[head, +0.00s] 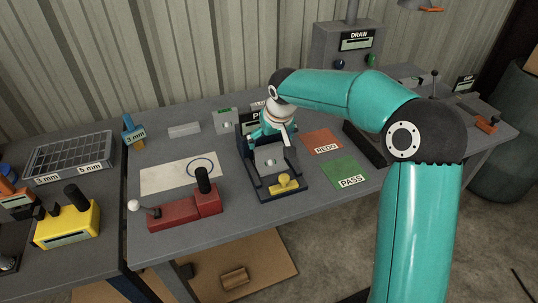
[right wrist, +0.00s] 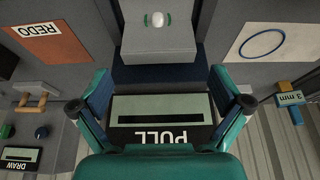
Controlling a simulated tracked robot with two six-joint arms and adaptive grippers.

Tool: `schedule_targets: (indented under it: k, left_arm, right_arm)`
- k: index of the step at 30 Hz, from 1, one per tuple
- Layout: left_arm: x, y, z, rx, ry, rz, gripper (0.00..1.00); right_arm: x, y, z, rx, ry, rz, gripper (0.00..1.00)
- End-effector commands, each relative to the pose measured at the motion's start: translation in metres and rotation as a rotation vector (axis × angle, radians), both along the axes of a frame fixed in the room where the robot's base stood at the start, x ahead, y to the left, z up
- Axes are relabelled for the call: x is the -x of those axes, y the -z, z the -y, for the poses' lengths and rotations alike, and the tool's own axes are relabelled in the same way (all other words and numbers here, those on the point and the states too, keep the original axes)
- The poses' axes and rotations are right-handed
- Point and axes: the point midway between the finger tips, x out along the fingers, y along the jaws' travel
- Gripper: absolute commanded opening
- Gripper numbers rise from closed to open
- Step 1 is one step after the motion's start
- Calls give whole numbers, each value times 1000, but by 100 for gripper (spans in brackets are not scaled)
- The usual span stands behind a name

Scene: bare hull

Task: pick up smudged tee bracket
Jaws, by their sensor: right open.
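No part can be named for certain as the smudged tee bracket. A small yellow T-like piece (head: 284,183) sits at the front end of the dark blue and grey PULL fixture (head: 262,181); I cannot tell whether it is the bracket or a handle, and no smudge shows. My right gripper (head: 272,131) is over the back of the fixture, behind the yellow piece. In the right wrist view its fingers (right wrist: 160,106) are spread and empty, with the PULL label (right wrist: 160,134) between them. A pale knob (right wrist: 157,20) stands on the fixture's grey bed. My left gripper is out of view.
A red block with a black lever (head: 203,183) and a white sheet with a blue circle (head: 178,174) lie left of the fixture. The REDO card (head: 323,140) and PASS card (head: 345,171) lie right. The DRAW box (head: 347,48) stands behind.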

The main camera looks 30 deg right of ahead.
Motion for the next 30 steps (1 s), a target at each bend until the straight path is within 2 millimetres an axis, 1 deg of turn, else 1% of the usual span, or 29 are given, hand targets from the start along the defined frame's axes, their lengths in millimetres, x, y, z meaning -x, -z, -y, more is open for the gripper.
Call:
schedule_targets:
  k: [5, 9, 13, 16, 22, 26, 27, 30]
  left_arm:
    - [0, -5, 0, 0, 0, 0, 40]
    - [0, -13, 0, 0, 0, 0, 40]
    - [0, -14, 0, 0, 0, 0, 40]
    - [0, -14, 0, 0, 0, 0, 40]
    - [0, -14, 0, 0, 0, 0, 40]
    - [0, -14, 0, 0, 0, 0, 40]
    - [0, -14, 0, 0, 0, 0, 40]
    - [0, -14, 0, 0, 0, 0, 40]
  right_arm:
    - [-3, 11, 2, 0, 1, -3, 100]
    - [-9, 30, 5, 0, 0, -4, 100]
    - [-15, 45, 6, -1, 1, -3, 100]
    - [-17, 49, 7, 0, 1, 0, 100]
    - [-17, 50, 7, 0, 1, 1, 100]
    - [-17, 50, 7, 0, 1, 0, 78]
    - [-17, 50, 7, 0, 1, 0, 72]
    - [-17, 50, 7, 0, 1, 0, 56]
